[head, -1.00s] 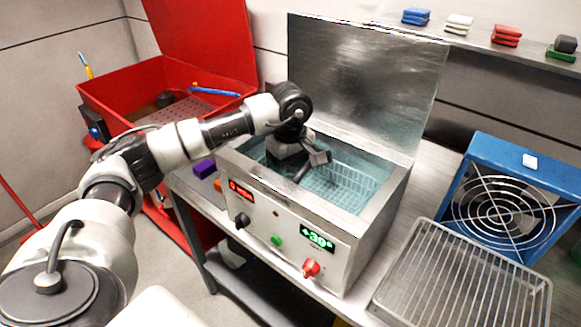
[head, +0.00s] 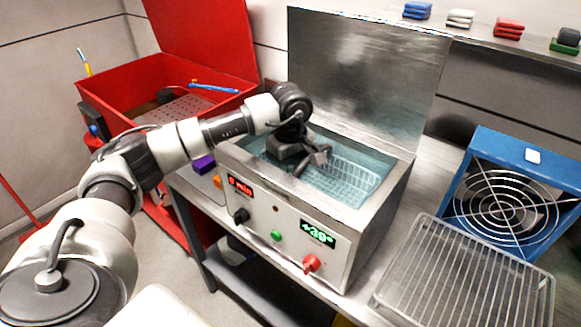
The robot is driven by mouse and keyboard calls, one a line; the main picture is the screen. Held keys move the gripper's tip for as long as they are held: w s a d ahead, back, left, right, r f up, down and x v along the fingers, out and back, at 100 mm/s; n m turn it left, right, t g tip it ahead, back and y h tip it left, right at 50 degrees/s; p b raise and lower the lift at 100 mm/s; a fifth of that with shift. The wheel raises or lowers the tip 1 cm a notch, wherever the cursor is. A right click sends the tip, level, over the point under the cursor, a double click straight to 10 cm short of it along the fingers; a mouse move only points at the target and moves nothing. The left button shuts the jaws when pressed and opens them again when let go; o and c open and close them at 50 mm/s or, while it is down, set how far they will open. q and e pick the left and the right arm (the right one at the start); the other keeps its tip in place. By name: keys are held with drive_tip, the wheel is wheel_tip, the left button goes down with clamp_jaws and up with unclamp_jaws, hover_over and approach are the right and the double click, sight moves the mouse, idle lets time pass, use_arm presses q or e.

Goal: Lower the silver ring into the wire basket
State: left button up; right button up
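The wire basket (head: 350,177) sits in the water of the open silver ultrasonic-type bath (head: 290,227). My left gripper (head: 308,166) points down over the left part of the bath, at or just above the basket. Its fingers are small and partly hidden by the hand, so I cannot tell whether they are open or shut. I cannot make out the silver ring in this view; the gripper and the bath wall hide the area below the fingers. My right gripper is not in view.
The bath's raised lid (head: 365,80) stands behind it. A wire rack (head: 465,275) and a blue fan (head: 510,195) are at right. A red parts washer (head: 165,85) stands at left. Purple (head: 203,164) and orange blocks lie beside the bath. Colored pads sit on the back shelf.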

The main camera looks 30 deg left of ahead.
use_arm(q)
drive_tip(key=o, duration=1.1)
